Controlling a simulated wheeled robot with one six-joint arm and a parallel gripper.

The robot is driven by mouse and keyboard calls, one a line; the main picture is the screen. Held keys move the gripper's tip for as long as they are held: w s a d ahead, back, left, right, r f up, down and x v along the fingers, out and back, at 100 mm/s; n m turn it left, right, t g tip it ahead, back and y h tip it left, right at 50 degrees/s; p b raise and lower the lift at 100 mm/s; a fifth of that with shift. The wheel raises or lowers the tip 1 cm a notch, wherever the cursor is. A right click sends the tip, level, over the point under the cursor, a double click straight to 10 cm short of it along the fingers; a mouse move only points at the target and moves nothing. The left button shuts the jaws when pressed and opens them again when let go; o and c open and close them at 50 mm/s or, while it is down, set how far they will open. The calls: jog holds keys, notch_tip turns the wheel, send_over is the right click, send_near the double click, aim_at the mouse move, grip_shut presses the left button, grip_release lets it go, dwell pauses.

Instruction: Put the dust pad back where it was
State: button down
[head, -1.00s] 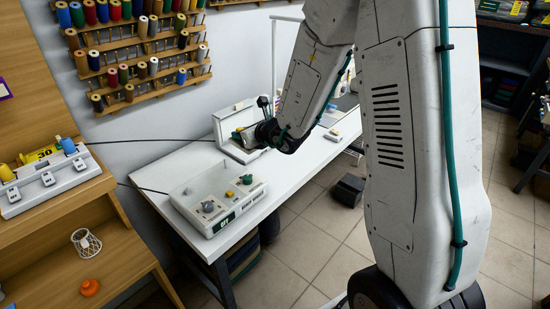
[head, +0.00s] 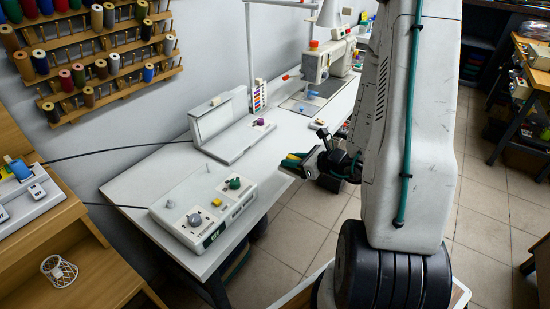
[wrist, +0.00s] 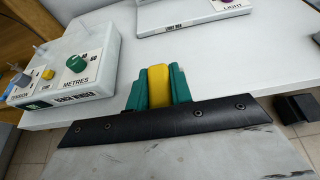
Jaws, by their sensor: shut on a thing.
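My gripper (head: 297,162) is near the front edge of the white bench (head: 130,188), to the right of the grey control box. In the wrist view its two green fingers (wrist: 157,78) are shut on a yellow block (wrist: 159,90), which I take to be the dust pad. Only the top of the pad shows between the fingers; its underside is hidden. In the head view the yellow (head: 293,158) shows small at the gripper's tip. I cannot tell whether the pad touches the bench.
The control box (head: 200,205) with grey, yellow and green knobs stands left. Behind it is a white light box (head: 235,145) with an upright panel and purple knob. A sewing machine (head: 325,60) stands farther back. The bench between these and the front edge is mostly clear.

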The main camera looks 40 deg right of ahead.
jog(key=shift+s+d+f, duration=0.1)
jog(key=shift+s+d, duration=0.05)
jog(key=shift+s, duration=0.4)
send_over(272, 156)
jog(key=shift+f, duration=0.85)
notch_tip(272, 156, down, 4)
jog(key=shift+r, duration=0.25)
jog(key=c, duration=1.3)
grip_release()
jog(key=shift+o, duration=0.2)
